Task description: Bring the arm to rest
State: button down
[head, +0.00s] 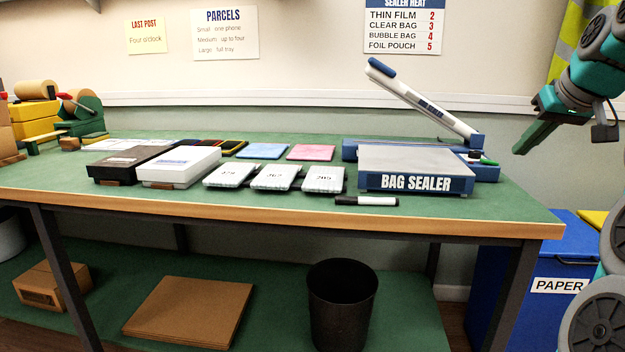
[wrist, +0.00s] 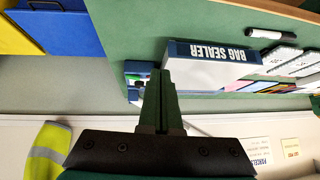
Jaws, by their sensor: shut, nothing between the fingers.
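My gripper (head: 521,146) is at the upper right of the head view, raised in the air beyond the right end of the green bench (head: 520,208). Its fingers are shut with nothing between them. In the wrist view my gripper (wrist: 158,75) shows from behind, its fingers together, with the bag sealer (wrist: 215,70) beyond them. In the head view the bag sealer (head: 415,168) stands on the right part of the bench with its lever arm (head: 422,100) raised. The gripper is apart from it.
Three numbered white packs (head: 280,178), a white box (head: 180,166), a black tray (head: 125,165) and a marker (head: 367,201) lie on the bench. A blue PAPER bin (head: 560,262) stands at the right. A black bin (head: 342,305) stands below the bench. A yellow vest (head: 570,38) hangs behind my arm.

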jog(key=s+a+f+n+g+y, duration=0.15)
jog(key=s+a+f, duration=0.25)
jog(key=a+f, duration=0.55)
jog(key=s+a+f+n+g, duration=0.1)
jog(key=s+a+f+g, duration=0.2)
jog(key=a+f, duration=0.7)
jog(key=s+a+f+g, duration=0.2)
jog(key=s+a+f, duration=0.2)
jog(key=s+f, duration=0.5)
jog(key=s+a+f+g+h, duration=0.1)
jog(key=s+a+f+g, duration=0.2)
jog(key=s+f, duration=0.6)
jog(key=s+a, duration=0.2)
jog(key=s, duration=0.5)
jog(key=shift+a, duration=0.15)
